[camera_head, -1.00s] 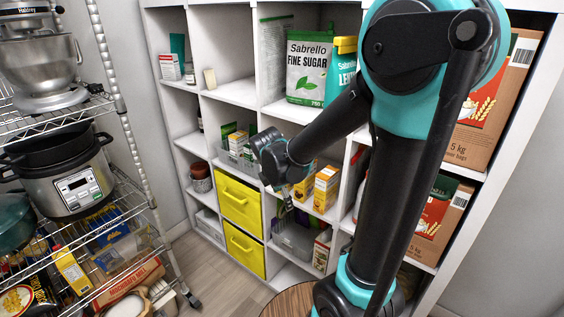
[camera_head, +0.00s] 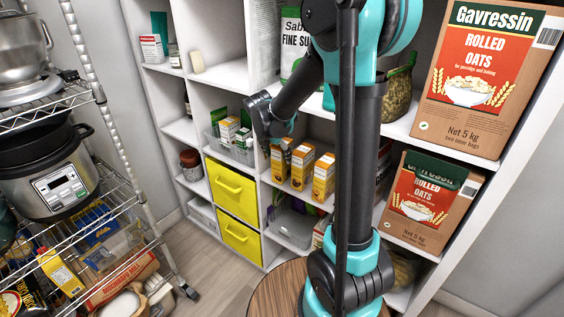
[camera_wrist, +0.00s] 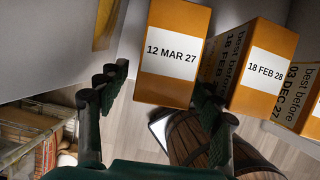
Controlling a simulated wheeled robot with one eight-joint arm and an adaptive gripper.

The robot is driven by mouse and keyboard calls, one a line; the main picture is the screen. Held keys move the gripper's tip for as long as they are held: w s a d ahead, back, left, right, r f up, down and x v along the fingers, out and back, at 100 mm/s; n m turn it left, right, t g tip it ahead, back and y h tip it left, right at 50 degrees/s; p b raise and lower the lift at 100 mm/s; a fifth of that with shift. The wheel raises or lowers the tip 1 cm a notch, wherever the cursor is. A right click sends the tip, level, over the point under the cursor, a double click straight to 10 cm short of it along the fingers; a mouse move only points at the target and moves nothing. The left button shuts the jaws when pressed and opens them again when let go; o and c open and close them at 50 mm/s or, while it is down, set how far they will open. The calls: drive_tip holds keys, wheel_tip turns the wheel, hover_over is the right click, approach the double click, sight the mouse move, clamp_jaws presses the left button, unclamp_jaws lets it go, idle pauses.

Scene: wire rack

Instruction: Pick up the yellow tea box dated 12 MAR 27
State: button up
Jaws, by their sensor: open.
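The yellow-orange tea box with the white label 12 MAR 27 (camera_wrist: 172,52) is at the top middle of the wrist view. My gripper (camera_wrist: 160,88) is open, its dark fingers spread on either side of and below this box; I cannot tell if they touch it. Right of it are similar boxes labelled 18 FEB 28 (camera_wrist: 265,68) and 03 DEC 27 (camera_wrist: 310,112). In the head view a row of yellow boxes stands on a middle shelf, and the leftmost (camera_head: 280,160) appears to be the dated one. My gripper is mostly hidden there behind my wrist.
Yellow drawers (camera_head: 232,193) sit left of the boxes, below a grey basket (camera_head: 231,151). Large oats boxes (camera_head: 480,75) fill shelves at right. A round wooden top (camera_head: 275,292) stands in front. A wire rack (camera_head: 118,190) is at left, with bare floor between.

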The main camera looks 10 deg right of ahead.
drive_tip(key=shift+w+d, duration=0.35)
drive_tip(key=shift+w+d+x, duration=0.15)
drive_tip(key=shift+x, duration=1.2)
drive_tip(key=shift+w+d+x, duration=0.1)
drive_tip(key=shift+w+x, duration=0.05)
drive_tip(key=shift+x, duration=1.2)
drive_tip(key=shift+r, duration=0.15)
drive_tip(key=c, duration=1.3)
